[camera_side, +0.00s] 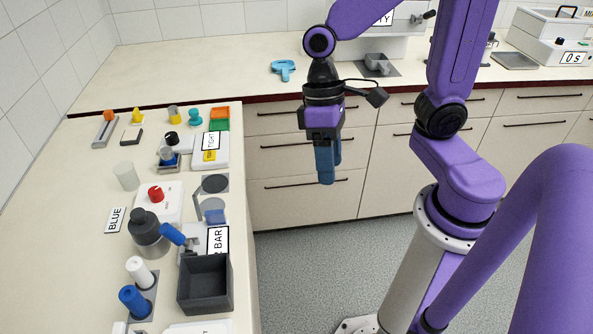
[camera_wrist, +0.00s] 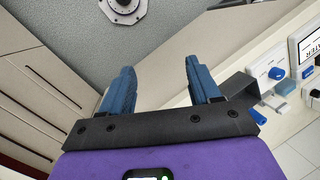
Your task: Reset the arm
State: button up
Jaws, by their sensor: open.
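My gripper (camera_side: 327,162) hangs pointing down in the open space in front of the drawers, to the right of the left counter's edge. Its blue fingers also show in the wrist view (camera_wrist: 162,86), spread well apart with nothing between them. It touches nothing. My purple arm reaches in from the right and bends down to it.
The left counter (camera_side: 84,215) holds a dark open box (camera_side: 205,284), a grey jar (camera_side: 148,233), a device with a red knob (camera_side: 156,193) and several small items. On the back counter (camera_side: 190,80) lies a turquoise object (camera_side: 283,69). The floor (camera_side: 310,260) below is clear.

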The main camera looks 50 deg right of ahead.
jog(key=s+d+n+t+h, duration=0.1)
jog(key=s+d+n+t, duration=0.2)
jog(key=s+d+n, duration=0.2)
jog(key=shift+s+r+n, duration=0.25)
jog(key=shift+s+n, duration=0.6)
jog(key=shift+n, duration=0.85)
